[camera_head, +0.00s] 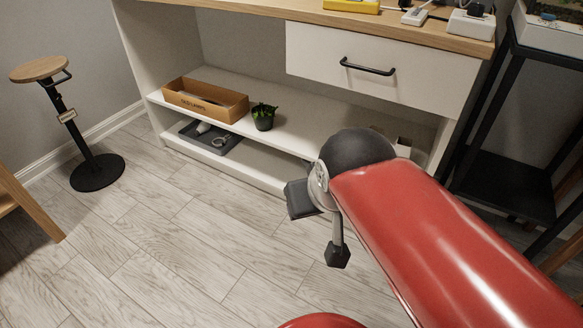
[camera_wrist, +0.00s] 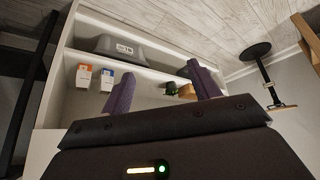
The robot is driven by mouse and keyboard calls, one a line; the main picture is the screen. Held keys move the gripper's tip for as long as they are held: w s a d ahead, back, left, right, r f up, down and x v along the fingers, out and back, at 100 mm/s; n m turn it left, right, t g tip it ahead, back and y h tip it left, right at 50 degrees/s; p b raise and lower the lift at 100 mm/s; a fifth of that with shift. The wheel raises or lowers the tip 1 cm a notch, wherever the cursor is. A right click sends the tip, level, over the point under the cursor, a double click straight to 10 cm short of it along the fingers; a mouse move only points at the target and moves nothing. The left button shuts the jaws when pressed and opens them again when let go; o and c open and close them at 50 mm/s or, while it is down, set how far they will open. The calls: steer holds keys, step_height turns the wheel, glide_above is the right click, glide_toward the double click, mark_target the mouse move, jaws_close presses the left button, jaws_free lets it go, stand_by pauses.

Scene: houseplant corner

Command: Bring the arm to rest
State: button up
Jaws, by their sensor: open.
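My red arm reaches in from the lower right in the head view and ends in a dark rounded wrist. My gripper (camera_head: 319,227) hangs at its end, in front of the cabinet's lower shelves and above the floor. In the wrist view my gripper (camera_wrist: 160,72) shows two purple fingers standing well apart, with nothing held between them. The white cabinet (camera_head: 270,108) stands behind it, and the gripper appears clear of it. Part of its lower shelf is hidden behind my arm.
A wooden box (camera_head: 205,99) and a potted plant (camera_head: 263,117) sit on the shelf, above a dark tray (camera_head: 210,137). A stool (camera_head: 97,172) stands left, a black rack (camera_head: 510,185) right. Small cartons (camera_wrist: 84,77) and a grey bin (camera_wrist: 125,47) show in the wrist view. Floor at left-centre is clear.

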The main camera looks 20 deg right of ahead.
steer(key=shift+s+a+f+n+y, duration=0.15)
steer(key=shift+s+a+f, duration=0.15)
steer(key=shift+s+f, duration=0.2)
steer(key=shift+s+a+f+n+y, duration=0.15)
steer(key=shift+s+a+f, duration=0.2)
steer(key=shift+f, duration=0.15)
steer(key=shift+r, duration=0.1)
